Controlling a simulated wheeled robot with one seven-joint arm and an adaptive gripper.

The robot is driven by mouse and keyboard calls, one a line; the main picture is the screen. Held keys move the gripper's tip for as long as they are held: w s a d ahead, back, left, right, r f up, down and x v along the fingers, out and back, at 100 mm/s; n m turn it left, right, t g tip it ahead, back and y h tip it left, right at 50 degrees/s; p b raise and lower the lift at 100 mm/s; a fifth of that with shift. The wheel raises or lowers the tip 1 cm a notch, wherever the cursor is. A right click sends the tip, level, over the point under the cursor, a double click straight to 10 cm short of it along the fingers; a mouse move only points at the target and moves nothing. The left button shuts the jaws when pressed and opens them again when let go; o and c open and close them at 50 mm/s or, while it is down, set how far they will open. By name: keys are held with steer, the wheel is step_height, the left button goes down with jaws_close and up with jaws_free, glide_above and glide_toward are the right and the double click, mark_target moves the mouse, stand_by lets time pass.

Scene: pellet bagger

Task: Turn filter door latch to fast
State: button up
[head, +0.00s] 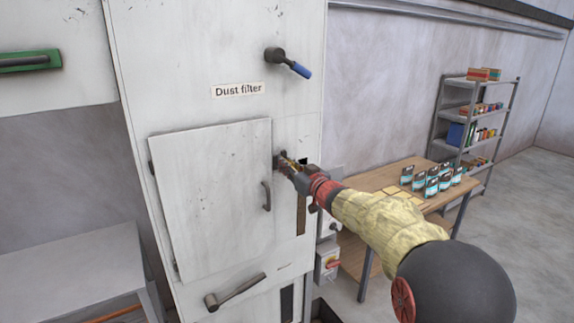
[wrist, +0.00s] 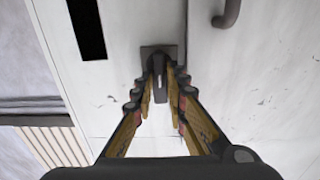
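The filter door (head: 210,205) is a pale panel on the white cabinet under the "Dust filter" label (head: 238,90). It looks closed, with a dark pull handle (head: 266,196) near its right edge. The door latch is a dark lever on a dark plate (wrist: 158,51) beside the door edge. In the wrist view the lever (wrist: 158,80) points down the picture between the fingertips. My gripper (wrist: 160,95) has its fingers on both sides of the lever, with what looks like a narrow gap. In the head view my gripper (head: 286,163) hides most of the latch.
A lever with a blue grip (head: 288,62) sticks out above the door, and another lever (head: 235,290) is below it. A red-knobbed switch box (head: 327,264) is at the cabinet's right. A wooden table (head: 385,180) with pouches and a shelf rack (head: 480,110) stand beyond.

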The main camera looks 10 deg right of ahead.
jaws_close()
steer(key=shift+n+b, duration=0.3)
steer(key=shift+b, duration=0.1)
steer(key=shift+s+a+f+n+b, duration=0.1)
steer(key=shift+a+f+n+b, duration=0.1)
steer(key=shift+n+b, duration=2.4)
steer(key=shift+s+a+f+n+b, duration=0.15)
steer(key=shift+f+n+b, duration=0.1)
steer(key=shift+n+b, duration=2.4)
steer(key=shift+w+a+f+n+b, duration=0.1)
steer(key=shift+a+f+n+b, duration=0.1)
steer(key=shift+n+b, duration=2.4)
steer(key=shift+n+p, duration=0.7)
steer(key=shift+n, duration=0.25)
steer(key=shift+o, duration=2.1)
jaws_free()
